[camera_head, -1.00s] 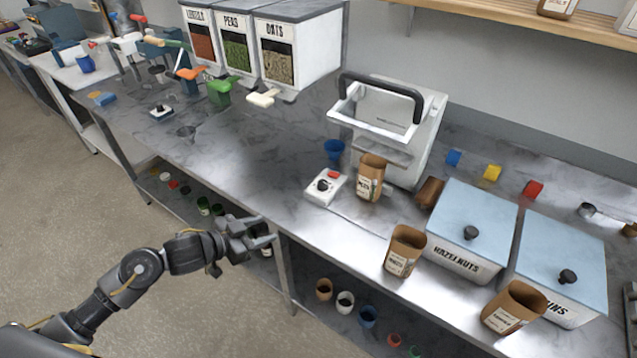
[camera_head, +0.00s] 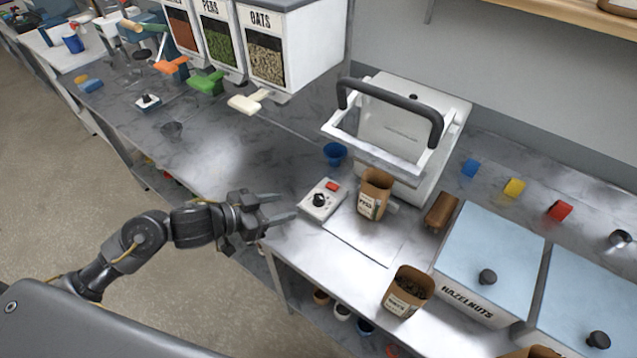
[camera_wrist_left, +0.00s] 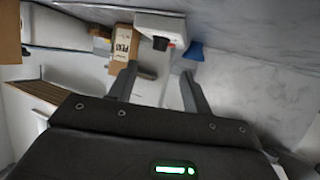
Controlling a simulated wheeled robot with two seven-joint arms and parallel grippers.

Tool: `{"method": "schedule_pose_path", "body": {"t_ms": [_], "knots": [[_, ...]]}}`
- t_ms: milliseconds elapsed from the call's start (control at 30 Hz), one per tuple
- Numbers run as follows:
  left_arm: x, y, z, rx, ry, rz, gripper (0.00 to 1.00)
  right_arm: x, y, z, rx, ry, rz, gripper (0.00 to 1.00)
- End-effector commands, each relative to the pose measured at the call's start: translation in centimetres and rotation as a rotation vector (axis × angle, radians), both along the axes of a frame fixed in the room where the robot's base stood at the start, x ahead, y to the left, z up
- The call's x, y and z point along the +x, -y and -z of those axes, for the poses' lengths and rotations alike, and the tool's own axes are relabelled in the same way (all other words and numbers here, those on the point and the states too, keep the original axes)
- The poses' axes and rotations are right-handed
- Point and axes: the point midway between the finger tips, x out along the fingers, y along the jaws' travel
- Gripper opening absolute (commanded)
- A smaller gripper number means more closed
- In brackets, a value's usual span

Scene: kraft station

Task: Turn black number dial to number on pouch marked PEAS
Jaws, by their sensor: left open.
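The black dial (camera_head: 319,200) sits on a small white box (camera_head: 329,210) with a red button, on the steel counter. The pouch marked PEAS (camera_head: 374,194) is a brown pouch with a white label, standing just right of the box; its number is too small to read. My left gripper (camera_head: 284,207) is open and empty, a short way left of the white box, fingers pointing toward it. In the left wrist view, the white box (camera_wrist_left: 160,24) and the pouch (camera_wrist_left: 124,45) show beyond the open fingers. My right gripper is not in view.
A white machine with a black handle (camera_head: 392,105) stands behind the pouch, with a blue cup (camera_head: 334,154) to its left. Another brown pouch (camera_head: 407,291) and the hazelnuts bin (camera_head: 490,265) are at right. The counter left of the box is mostly clear.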

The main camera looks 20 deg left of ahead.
Motion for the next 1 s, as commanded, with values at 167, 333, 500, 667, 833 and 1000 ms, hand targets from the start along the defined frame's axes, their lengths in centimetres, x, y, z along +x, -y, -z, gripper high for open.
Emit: {"method": "schedule_pose_path", "body": {"t_ms": [167,333,500,667,833,1000], "knots": [[-0.1,-0.2,0.0,-0.001,-0.001,-0.006,0.49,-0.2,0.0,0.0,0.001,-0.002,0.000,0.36],[0.9,0.5,0.5,-0.004,-0.001,-0.012,0.49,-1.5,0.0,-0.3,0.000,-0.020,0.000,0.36],[3.1,2.5,1.6,-0.005,0.000,-0.011,0.49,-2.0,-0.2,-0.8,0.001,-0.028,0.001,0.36],[5.2,4.4,2.8,-0.003,0.000,-0.008,0.49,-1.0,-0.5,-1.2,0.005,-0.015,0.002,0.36],[6.7,5.7,3.7,-0.001,0.000,-0.008,0.49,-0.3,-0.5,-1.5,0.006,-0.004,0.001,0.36],[7.3,6.3,4.1,0.000,0.000,-0.006,0.49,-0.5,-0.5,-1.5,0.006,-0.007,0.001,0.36]]}}
